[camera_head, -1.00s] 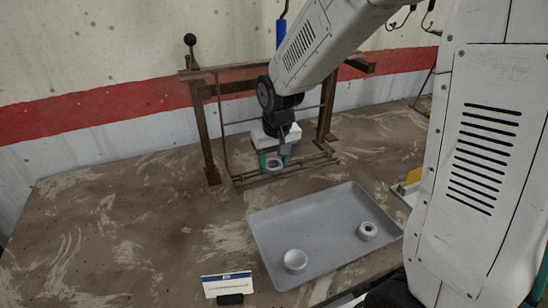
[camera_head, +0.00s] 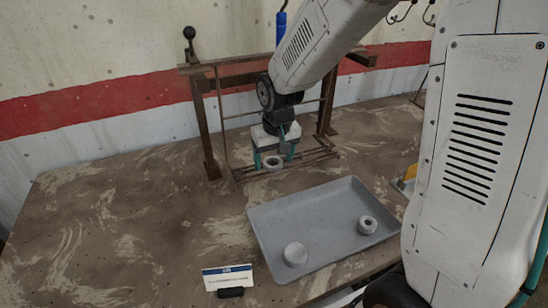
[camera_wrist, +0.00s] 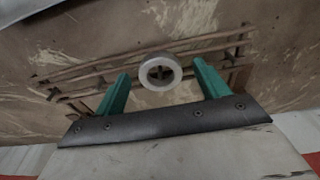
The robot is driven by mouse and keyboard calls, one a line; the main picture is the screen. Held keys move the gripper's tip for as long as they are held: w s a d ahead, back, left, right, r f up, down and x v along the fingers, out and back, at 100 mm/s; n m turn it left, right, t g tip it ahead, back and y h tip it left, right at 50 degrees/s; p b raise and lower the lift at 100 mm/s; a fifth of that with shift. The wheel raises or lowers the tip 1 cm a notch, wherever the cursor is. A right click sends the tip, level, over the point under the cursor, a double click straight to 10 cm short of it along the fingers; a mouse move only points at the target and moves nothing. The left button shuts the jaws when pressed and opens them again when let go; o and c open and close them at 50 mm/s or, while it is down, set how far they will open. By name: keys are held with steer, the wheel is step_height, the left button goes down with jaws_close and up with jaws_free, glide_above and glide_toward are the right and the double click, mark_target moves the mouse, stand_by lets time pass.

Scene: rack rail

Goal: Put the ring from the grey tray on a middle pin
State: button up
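A pale grey ring (camera_head: 273,163) is at the lower rails of the brown rack (camera_head: 208,130). In the wrist view the ring (camera_wrist: 160,71) lies between and just beyond my fingertips, with gaps at both sides. Dark bars show through its hole; I cannot tell whether a pin passes through it. My gripper (camera_head: 274,156) is open above the ring, its teal fingers spread wide; they also show in the wrist view (camera_wrist: 161,78). The grey tray (camera_head: 325,190) holds a ring (camera_head: 367,225) at right and a round pale piece (camera_head: 295,254) at front left.
A white label card (camera_head: 228,278) stands in front of the tray on its left. A yellow item (camera_head: 410,172) is partly hidden behind my arm at right. A dark knobbed lever (camera_head: 190,42) rises at the rack's left end. The left table top is clear.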

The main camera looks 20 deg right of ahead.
step_height(320, 180, up, 8)
steer(key=s, duration=0.1)
steer(key=s+d+r, duration=0.1)
steer(key=s+r, duration=0.2)
steer(key=s, duration=0.9)
steer(key=s+d+r, duration=0.2)
steer(key=s+r, duration=0.1)
steer(key=s, duration=1)
steer(key=shift+s+r, duration=0.2)
steer(key=shift+r, duration=0.2)
